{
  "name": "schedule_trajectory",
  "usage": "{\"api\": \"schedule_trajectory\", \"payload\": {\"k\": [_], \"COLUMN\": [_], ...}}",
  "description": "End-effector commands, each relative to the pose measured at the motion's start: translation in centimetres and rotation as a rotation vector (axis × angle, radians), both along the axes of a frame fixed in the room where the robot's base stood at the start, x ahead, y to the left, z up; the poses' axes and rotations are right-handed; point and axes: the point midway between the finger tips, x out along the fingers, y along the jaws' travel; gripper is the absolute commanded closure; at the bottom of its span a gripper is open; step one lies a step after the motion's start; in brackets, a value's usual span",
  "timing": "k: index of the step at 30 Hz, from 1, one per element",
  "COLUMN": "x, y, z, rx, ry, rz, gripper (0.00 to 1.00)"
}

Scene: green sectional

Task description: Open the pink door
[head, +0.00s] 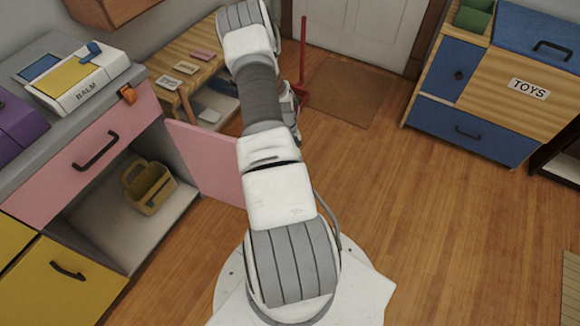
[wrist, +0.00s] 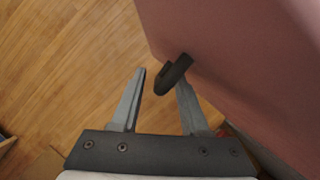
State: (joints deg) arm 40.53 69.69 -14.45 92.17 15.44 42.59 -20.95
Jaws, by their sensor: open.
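The pink door (head: 205,165) stands swung open from the cabinet, with the cabinet's inside showing in the head view. In the wrist view the pink door (wrist: 245,70) fills the upper right, and its dark handle (wrist: 174,76) sticks out from it. My gripper (wrist: 160,80) is open, with its fingers apart at the handle. The handle overlaps the right finger's tip, and its end reaches into the gap between the fingers. I cannot tell whether a finger touches it. In the head view my arm hides the gripper and the handle.
A yellow caddy (head: 148,187) stands inside the open cabinet. A pink drawer (head: 90,150) is above it and a yellow drawer (head: 65,280) is at lower left. A red broom (head: 302,60) stands beyond my arm. The wooden floor (head: 440,210) on the right is clear.

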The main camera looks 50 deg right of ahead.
Motion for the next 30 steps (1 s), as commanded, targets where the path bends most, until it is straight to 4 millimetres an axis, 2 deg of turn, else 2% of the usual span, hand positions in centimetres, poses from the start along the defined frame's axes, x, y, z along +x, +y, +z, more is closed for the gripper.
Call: {"api": "schedule_trajectory", "payload": {"k": [5, 21, 25, 30], "x": [0.5, 4.2, 4.7, 5.0], "y": [-0.5, -3.6, -4.0, -4.3], "z": [1.8, 13.3, 15.0, 16.0], "rx": [-0.002, -0.003, -0.002, -0.001], "ry": [-0.003, -0.002, -0.001, 0.0], "rz": [0.001, 0.0, 0.0, 0.0], "gripper": [0.55, 0.55, 0.55, 0.55]}}
